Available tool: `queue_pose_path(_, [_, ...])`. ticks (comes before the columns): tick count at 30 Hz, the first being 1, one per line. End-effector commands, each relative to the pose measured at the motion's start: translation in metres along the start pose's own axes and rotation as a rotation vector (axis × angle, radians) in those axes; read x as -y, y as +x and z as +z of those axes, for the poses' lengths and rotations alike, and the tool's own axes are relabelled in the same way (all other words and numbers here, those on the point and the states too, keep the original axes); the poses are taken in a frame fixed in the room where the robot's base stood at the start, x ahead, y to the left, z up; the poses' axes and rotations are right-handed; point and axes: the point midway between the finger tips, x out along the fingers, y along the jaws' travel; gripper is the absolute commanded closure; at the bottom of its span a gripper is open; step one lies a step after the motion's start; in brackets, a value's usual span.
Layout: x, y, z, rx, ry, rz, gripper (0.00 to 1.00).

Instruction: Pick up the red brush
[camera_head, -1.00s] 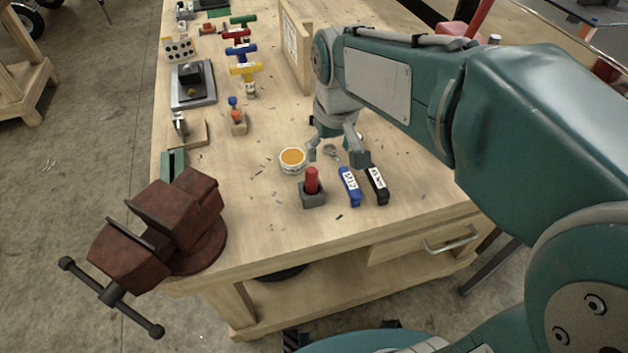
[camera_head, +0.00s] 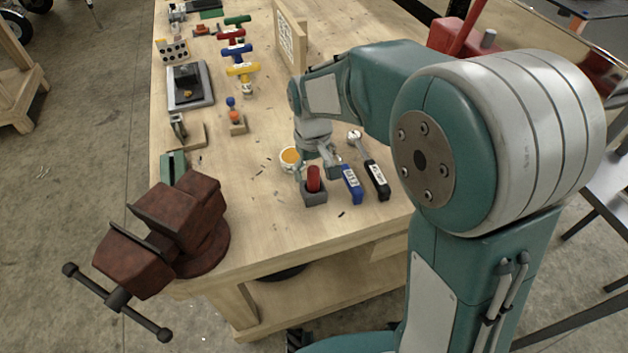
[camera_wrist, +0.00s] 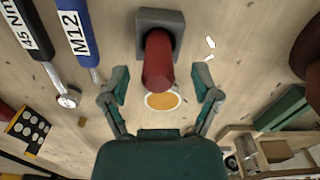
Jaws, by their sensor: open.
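The red brush (camera_head: 314,180) shows as a red cylindrical handle standing in a small grey square block (camera_head: 315,197) near the bench's front edge. In the wrist view the brush (camera_wrist: 159,60) points toward the camera, with the grey block (camera_wrist: 145,18) behind it. My gripper (camera_head: 317,170) is open and empty, just behind and above the brush. In the wrist view the fingers of my gripper (camera_wrist: 160,85) are spread to the left and right of the handle's near end. I see no contact. Any bristles are hidden.
A blue-handled M12 tool (camera_head: 352,184) and a black-handled tool (camera_head: 377,182) lie close right of the block. An orange-topped round tub (camera_head: 290,157) stands behind it. A rusty vise (camera_head: 175,235) is mounted on the left bench corner. Bare wood lies between vise and block.

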Motion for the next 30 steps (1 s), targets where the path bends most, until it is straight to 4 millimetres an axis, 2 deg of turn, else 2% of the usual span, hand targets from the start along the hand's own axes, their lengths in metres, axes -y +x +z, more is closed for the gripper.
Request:
queue_pose_path(3, [-0.003,0.021,0.000,0.005,0.000,-0.001,0.21])
queue_pose_path(6, [-0.003,0.031,0.000,0.003,0.000,-0.001,0.21])
queue_pose_path(14, [-0.004,0.035,0.000,-0.001,0.000,-0.001,0.21])
queue_pose_path(15, [-0.004,0.035,0.000,-0.001,0.000,-0.001,0.25])
queue_pose_path(17, [-0.003,0.035,-0.001,0.000,0.000,-0.001,0.52])
queue_pose_path(18, [-0.003,0.035,-0.001,0.000,0.000,0.000,0.70])
queue_pose_path(19, [-0.003,0.036,-0.001,0.000,0.000,0.000,0.83])
queue_pose_path(20, [-0.003,0.036,-0.001,0.000,0.000,0.000,0.92])
queue_pose_path(21, [-0.003,0.036,-0.001,0.000,0.000,0.000,0.94])
queue_pose_path(30, [-0.003,0.036,-0.001,0.001,0.000,-0.001,0.94])
